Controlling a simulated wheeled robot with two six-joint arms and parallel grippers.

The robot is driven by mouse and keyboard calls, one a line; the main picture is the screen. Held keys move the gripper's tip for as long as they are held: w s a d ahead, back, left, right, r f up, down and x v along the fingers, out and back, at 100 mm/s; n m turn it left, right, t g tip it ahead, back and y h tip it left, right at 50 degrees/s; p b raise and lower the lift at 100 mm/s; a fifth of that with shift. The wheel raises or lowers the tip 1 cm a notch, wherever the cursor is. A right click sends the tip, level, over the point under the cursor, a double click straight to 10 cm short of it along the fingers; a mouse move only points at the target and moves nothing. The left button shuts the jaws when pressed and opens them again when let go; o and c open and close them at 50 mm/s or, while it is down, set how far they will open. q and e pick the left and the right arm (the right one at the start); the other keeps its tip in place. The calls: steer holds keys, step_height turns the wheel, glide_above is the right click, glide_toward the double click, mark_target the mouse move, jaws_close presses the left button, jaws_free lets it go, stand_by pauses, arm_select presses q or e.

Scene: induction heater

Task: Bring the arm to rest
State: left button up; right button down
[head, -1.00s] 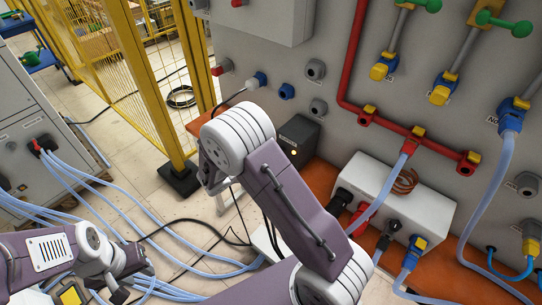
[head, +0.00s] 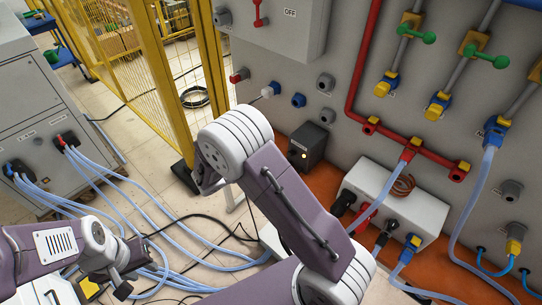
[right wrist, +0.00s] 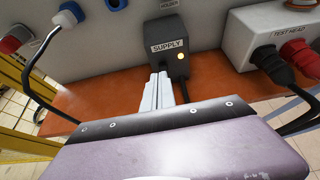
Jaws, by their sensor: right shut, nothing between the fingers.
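My right arm (head: 292,205) is bent across the middle of the head view, and its gripper is hidden there behind the arm links. In the right wrist view my right gripper (right wrist: 158,92) is shut and empty, with its pale fingers together, pointing toward the black SUPPLY box (right wrist: 170,48). I cannot tell if they touch it. The same box (head: 307,146) shows in the head view. My left gripper (head: 122,283) is at the lower left of the head view, over the floor and cables; its jaw opening is unclear.
A grey panel (head: 300,65) with red piping and green-handled valves stands ahead. An orange ledge (head: 325,178) holds a white socket box (head: 385,210). A yellow fence (head: 165,85) and grey cabinet (head: 40,110) are at left. Blue cables (head: 130,205) lie on the floor.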

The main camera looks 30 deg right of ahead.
steer(key=shift+w+d+f, duration=0.1)
steer(key=shift+d+f, duration=0.1)
steer(key=shift+r, duration=0.1)
steer(key=s+d+r+m+g, duration=0.1)
steer(key=d+r+m, duration=0.2)
steer(key=d+r, duration=0.2)
steer(key=s+d+f+m+g+y, duration=0.15)
steer(key=s+m+g+y, duration=0.25)
steer(key=s+m, duration=0.55)
steer(key=s+a+f+m+y, duration=0.2)
steer(key=s+a+m+y, duration=0.1)
steer(key=a, duration=0.4)
steer(key=s+a+f+m+t+y, duration=0.1)
steer(key=s+a+f+m+y, duration=0.2)
steer(key=s+a+m+y, duration=0.1)
steer(key=a+m+y, duration=0.1)
steer(key=a+m, duration=0.1)
steer(key=m, duration=0.1)
steer(key=shift+a, duration=0.35)
